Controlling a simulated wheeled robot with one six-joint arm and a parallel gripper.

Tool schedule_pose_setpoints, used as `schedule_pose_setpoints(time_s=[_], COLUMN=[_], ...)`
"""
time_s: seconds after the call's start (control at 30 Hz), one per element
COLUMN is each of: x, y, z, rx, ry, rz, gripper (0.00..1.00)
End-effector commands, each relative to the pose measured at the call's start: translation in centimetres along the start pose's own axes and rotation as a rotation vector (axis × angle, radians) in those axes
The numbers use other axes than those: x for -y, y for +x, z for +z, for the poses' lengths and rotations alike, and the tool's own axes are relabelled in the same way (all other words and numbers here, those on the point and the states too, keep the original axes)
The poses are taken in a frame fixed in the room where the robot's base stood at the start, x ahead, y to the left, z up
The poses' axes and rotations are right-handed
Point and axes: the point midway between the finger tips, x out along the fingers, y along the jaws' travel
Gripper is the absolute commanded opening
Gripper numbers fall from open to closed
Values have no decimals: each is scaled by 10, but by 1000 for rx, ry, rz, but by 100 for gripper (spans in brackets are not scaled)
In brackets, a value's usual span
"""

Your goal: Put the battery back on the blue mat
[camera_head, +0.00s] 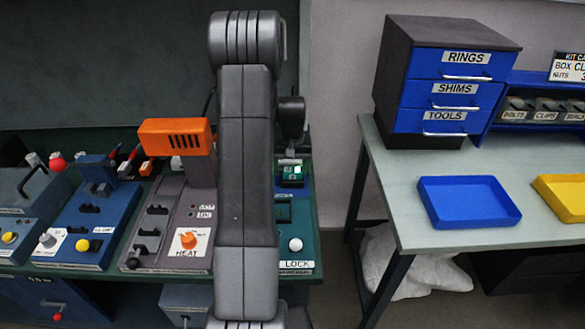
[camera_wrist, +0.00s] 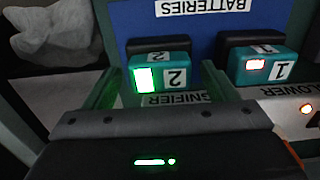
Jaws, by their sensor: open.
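In the wrist view, a teal battery marked 2 (camera_wrist: 172,78) with a bright green light sits at the edge of a blue mat (camera_wrist: 205,24) labelled BATTERIES. My gripper (camera_wrist: 160,70) is open. Its fingers stand on both sides of battery 2, with gaps between. A second teal battery marked 1 (camera_wrist: 280,70), with a red-orange light, stands to the right. In the head view, a teal block with a green patch (camera_head: 292,175) shows beside my arm; I cannot tell whether it is battery 2. The rest of my gripper is partly hidden there.
A SNIFIER label (camera_wrist: 172,99) lies below battery 2. In the head view, an orange device (camera_head: 175,137) and several panels crowd the left bench. The right table holds a blue tray (camera_head: 468,220), a yellow tray (camera_head: 573,216) and a drawer cabinet (camera_head: 448,90).

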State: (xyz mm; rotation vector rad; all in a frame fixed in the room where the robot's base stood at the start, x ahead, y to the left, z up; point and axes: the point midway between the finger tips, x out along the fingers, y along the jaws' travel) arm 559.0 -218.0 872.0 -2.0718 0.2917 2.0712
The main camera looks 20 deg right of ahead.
Motion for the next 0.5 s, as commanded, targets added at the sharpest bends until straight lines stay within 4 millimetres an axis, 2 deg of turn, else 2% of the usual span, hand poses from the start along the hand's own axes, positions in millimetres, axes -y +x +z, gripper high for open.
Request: schedule_pose_setpoints(time_s=[0.23,0.5], x=[0,0], y=[-13,-70], z=[-1,-1], rx=[-4,-6], ry=[0,0], rz=[0,0], gripper=[80,80])
